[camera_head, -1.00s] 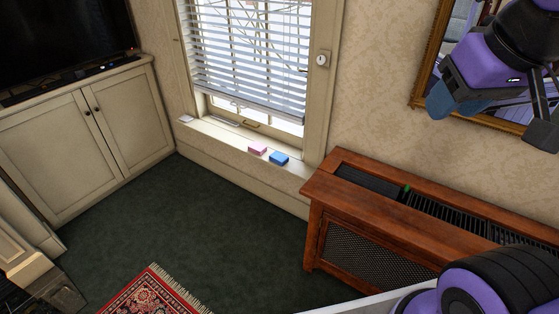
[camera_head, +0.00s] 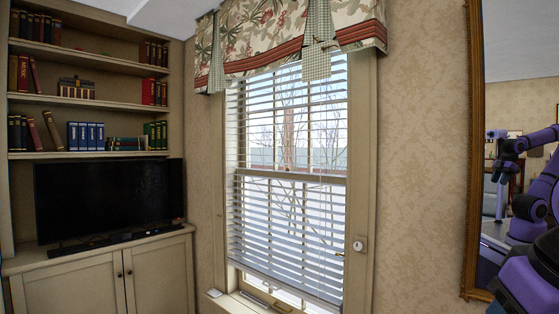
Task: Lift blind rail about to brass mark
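The white slatted blind (camera_head: 287,220) hangs over the window, lowered over most of it. Its bottom rail (camera_head: 287,287) hangs a little above the sill and slopes down to the right in the picture. A small brass-coloured spot (camera_head: 340,254) shows at the blind's right edge; I cannot tell whether it is the brass mark. A white round fitting on a plate (camera_head: 360,245) sits on the right window casing. My purple and black arm shows at the lower right, apart from the blind. My gripper's fingers are not in view.
A floral valance (camera_head: 285,40) covers the window top. A television (camera_head: 110,198) stands on a cabinet (camera_head: 75,288) at the left, under bookshelves (camera_head: 88,101). A gilt-framed mirror (camera_head: 478,150) on the right wall reflects my arm. The sill (camera_head: 228,303) shows only partly.

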